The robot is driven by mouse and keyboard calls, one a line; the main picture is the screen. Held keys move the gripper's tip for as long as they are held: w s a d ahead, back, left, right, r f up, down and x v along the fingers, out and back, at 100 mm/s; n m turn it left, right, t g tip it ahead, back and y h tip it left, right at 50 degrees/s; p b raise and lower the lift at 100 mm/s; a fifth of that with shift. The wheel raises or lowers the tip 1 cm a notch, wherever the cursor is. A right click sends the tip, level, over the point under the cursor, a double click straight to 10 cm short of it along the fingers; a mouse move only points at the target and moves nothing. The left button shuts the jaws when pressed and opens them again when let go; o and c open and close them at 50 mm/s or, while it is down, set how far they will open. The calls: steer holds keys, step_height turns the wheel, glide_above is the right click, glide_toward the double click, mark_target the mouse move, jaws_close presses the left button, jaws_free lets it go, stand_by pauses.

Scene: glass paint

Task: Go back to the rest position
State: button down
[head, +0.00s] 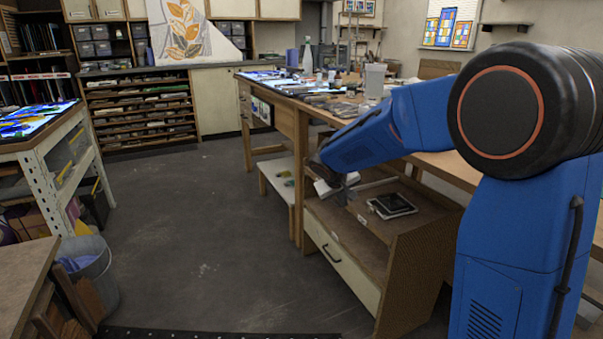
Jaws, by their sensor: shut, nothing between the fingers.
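My gripper (344,188) shows in the head view at the end of my blue arm, which reaches left from the right side of the picture. The gripper is small and partly dark in this view. It is shut and empty, in front of the long workbench and above the open top of a drawer cabinet (342,274). A dark flat square object with a pale edge (393,204) lies in the cabinet's top, to the right of the gripper and apart from it.
The workbench (285,118) is crowded with tools, bottles and a light container (375,80). A low white stool (277,185) stands left of the cabinet. A metal shelf table (45,150) and grey bucket (90,272) stand at left. The grey floor (200,240) between is clear.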

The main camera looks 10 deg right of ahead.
steer(key=s+d+r+m, duration=0.1)
steer(key=s+d+r, duration=0.1)
steer(key=s, duration=0.4)
steer(key=s+d+r, duration=0.2)
steer(key=s+r, duration=0.1)
steer(key=s, duration=0.2)
steer(key=s+f+m+g+y, duration=0.1)
steer(key=s+y, duration=0.3)
steer(key=s, duration=2.9)
steer(key=shift+s+a+f, duration=0.15)
steer(key=shift+s+f, duration=0.05)
steer(key=shift+f, duration=0.35)
